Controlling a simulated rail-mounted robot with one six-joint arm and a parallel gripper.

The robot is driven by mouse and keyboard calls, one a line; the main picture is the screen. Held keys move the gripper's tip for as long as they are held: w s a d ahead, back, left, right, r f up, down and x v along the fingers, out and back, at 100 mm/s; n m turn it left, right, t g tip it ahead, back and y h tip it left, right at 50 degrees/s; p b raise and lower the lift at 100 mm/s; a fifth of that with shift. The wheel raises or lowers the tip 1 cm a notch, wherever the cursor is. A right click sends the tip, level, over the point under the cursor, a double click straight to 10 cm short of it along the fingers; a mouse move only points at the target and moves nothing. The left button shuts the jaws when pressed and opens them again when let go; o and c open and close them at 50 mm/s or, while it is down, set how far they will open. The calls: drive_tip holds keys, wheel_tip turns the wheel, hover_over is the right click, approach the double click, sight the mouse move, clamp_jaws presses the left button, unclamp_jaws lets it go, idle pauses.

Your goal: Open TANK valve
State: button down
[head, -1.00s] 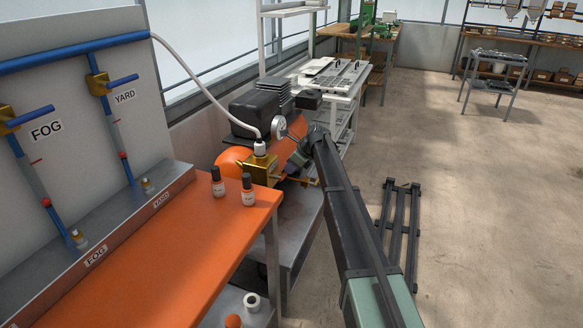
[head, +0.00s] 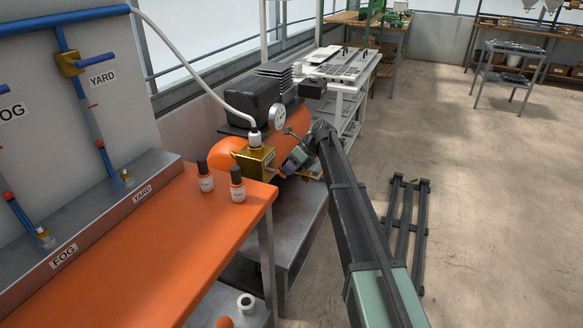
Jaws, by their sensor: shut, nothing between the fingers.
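A brass valve block (head: 256,158) stands at the front of the orange tank (head: 222,154), behind the far end of the orange bench. A round gauge (head: 277,117) and a white hose fitting sit above the block. A small label on the block's right face is too small to read. My gripper (head: 284,169) is shut and empty at the right side of the block, tilted down towards it. I cannot tell whether it touches the block. A yellow lever-like piece (head: 316,179) shows just right of my gripper; the gripper and arm hide part of that area.
The orange bench (head: 155,245) carries two small dark-capped bottles (head: 237,184). A board with blue pipes (head: 98,130) labelled FOG and YARD stands at left. A black motor (head: 252,98) sits above the tank. A dark rack (head: 404,230) lies on the open floor at right.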

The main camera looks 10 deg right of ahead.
drive_tip(key=shift+s+a+f+b, duration=0.15)
drive_tip(key=shift+s+f+b, duration=0.1)
drive_tip(key=shift+f+b, duration=0.3)
drive_tip(key=shift+s+a+f+b, duration=0.15)
drive_tip(key=shift+s+f+b, duration=0.1)
drive_tip(key=shift+f+b, duration=0.25)
drive_tip(key=shift+r+p, duration=0.75)
drive_tip(key=shift+p, duration=0.2)
drive_tip(key=w+d+r+p, duration=0.1)
drive_tip(key=w+d, duration=0.1)
drive_tip(key=d, duration=0.4)
drive_tip(key=w+d+r+p, duration=0.2)
drive_tip(key=w+d, duration=0.1)
drive_tip(key=d, duration=0.3)
drive_tip(key=shift+w+d, duration=0.25)
